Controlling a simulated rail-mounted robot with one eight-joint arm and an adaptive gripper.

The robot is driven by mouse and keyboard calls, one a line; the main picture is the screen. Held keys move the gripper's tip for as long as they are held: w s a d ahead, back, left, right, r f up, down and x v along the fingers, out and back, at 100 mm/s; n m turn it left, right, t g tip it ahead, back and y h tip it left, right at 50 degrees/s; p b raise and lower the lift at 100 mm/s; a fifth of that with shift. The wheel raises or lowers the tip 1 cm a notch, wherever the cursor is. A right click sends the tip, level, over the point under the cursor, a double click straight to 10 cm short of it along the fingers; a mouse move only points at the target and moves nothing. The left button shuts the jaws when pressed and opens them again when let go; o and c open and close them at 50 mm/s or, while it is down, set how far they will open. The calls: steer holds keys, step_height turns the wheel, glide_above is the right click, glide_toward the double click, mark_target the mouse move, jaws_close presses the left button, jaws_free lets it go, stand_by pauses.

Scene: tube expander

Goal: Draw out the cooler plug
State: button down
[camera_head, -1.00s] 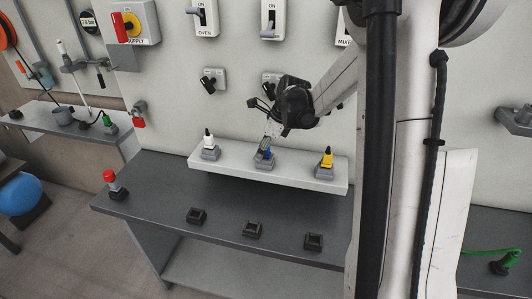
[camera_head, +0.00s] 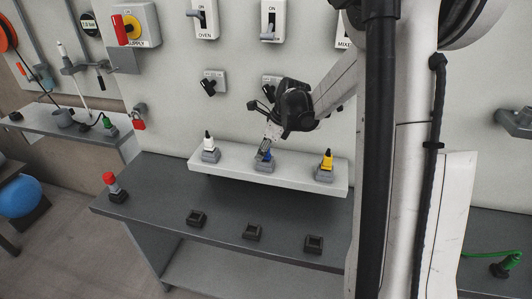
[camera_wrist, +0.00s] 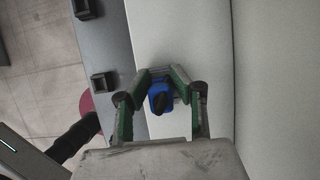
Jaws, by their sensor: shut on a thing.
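A blue plug (camera_head: 267,156) with a dark top stands at the middle grey socket (camera_head: 263,166) on the light raised shelf. My gripper (camera_head: 266,150) reaches down to it from above. In the wrist view, the blue plug (camera_wrist: 160,97) is between the fingers, and my gripper (camera_wrist: 161,76) is shut on it. A white plug (camera_head: 208,142) stands in the left socket, and a yellow plug (camera_head: 327,159) stands in the right one. No label shows which plug is the cooler's. Whether the blue plug is fully seated I cannot tell.
Several empty black sockets, one of them at the middle (camera_head: 252,232), sit on the dark bench (camera_head: 150,215) below the shelf (camera_head: 225,171). Switches hang on the wall behind my gripper.

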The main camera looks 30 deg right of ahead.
steer(key=shift+r, duration=0.75)
stand_by(0.4)
steer(key=shift+r+p, duration=2.05)
steer(key=shift+r, duration=1.6)
